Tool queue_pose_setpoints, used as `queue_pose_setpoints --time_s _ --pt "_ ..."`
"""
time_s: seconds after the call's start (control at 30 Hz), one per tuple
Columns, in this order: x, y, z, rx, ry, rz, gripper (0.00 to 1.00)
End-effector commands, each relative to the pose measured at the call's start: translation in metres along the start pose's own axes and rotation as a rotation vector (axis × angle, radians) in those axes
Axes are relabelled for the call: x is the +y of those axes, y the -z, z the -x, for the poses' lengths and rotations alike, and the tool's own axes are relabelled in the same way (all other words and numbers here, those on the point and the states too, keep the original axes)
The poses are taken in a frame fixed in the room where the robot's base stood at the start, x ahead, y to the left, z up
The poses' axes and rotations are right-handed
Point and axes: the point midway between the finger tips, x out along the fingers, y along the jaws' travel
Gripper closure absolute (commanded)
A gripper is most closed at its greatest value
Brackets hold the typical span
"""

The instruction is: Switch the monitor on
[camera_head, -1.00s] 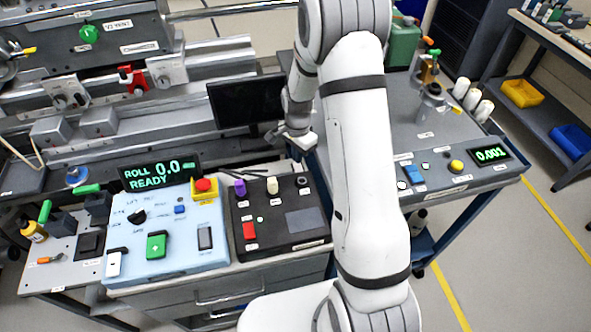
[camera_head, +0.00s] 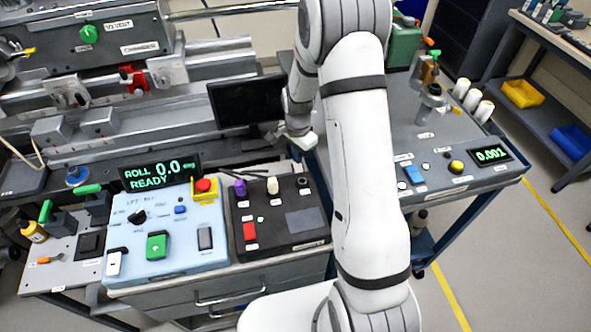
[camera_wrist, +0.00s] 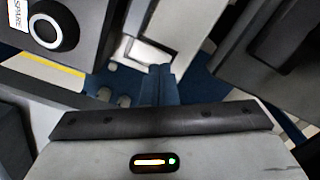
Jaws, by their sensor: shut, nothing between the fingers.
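The monitor (camera_head: 246,102) stands in the middle of the head view, at the rear between the lathe-like bench and the right cart. Its screen is black, with nothing lit on it. My gripper (camera_head: 297,139) is near the monitor's lower right corner, partly hidden by my arm; I cannot tell whether it touches the monitor. In the wrist view my gripper (camera_wrist: 160,85) points downward, with its fingers together and nothing seen between them. No power button of the monitor can be made out.
A black control box (camera_head: 280,215) with knobs and a light blue panel (camera_head: 168,240) stand front left. A "ROLL 0.0 READY" display (camera_head: 160,173) is lit behind them. The right cart (camera_head: 445,140) carries a lit readout (camera_head: 490,155). A black knob marked SPARE (camera_wrist: 45,30) is in the wrist view.

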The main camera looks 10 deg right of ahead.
Motion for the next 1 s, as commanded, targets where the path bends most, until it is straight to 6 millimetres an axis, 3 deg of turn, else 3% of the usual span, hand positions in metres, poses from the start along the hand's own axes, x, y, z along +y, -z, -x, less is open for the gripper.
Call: queue_pose_setpoints --time_s 1.0 --pt "0.0003 0.0004 -0.0065 0.000 0.000 -0.001 1.00"
